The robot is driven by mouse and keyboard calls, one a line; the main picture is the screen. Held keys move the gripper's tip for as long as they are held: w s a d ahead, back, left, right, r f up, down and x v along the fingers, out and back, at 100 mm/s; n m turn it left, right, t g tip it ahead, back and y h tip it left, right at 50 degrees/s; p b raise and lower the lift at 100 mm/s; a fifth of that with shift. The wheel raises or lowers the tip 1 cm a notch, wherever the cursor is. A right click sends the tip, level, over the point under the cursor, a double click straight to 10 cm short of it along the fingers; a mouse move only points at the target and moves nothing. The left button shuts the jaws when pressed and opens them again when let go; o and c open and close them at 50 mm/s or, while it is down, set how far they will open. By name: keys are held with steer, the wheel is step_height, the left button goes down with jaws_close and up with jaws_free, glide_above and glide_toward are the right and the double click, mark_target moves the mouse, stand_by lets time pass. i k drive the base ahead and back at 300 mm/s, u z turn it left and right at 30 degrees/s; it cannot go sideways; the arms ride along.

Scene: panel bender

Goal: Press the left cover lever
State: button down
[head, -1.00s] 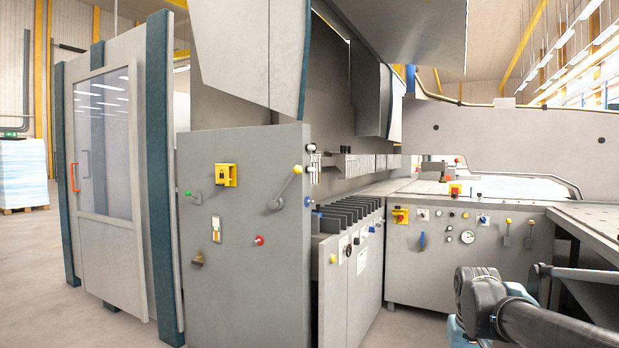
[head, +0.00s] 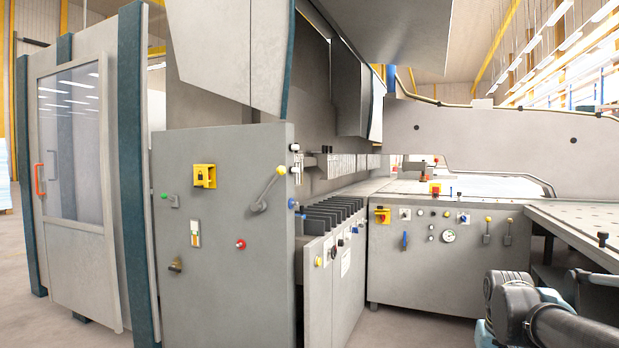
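A grey lever with a yellow knob (head: 268,188) sits on the front of the left grey cabinet; it tilts up to the right. Two smaller levers with yellow knobs stand side by side on the lower front panel at the right: a left one (head: 487,231) and a right one (head: 508,231). Both are upright. I cannot tell from the picture which lever is the cover lever. Part of my arm shows at the lower right, apart from all the levers. My gripper is not in view.
A perforated table (head: 585,220) juts out at the right near my arm. A glazed door (head: 72,150) stands at the left.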

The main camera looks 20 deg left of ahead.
mark_target(280, 169)
steer(key=z, duration=0.05)
steer(key=i, duration=0.95)
steer(key=u, duration=0.6)
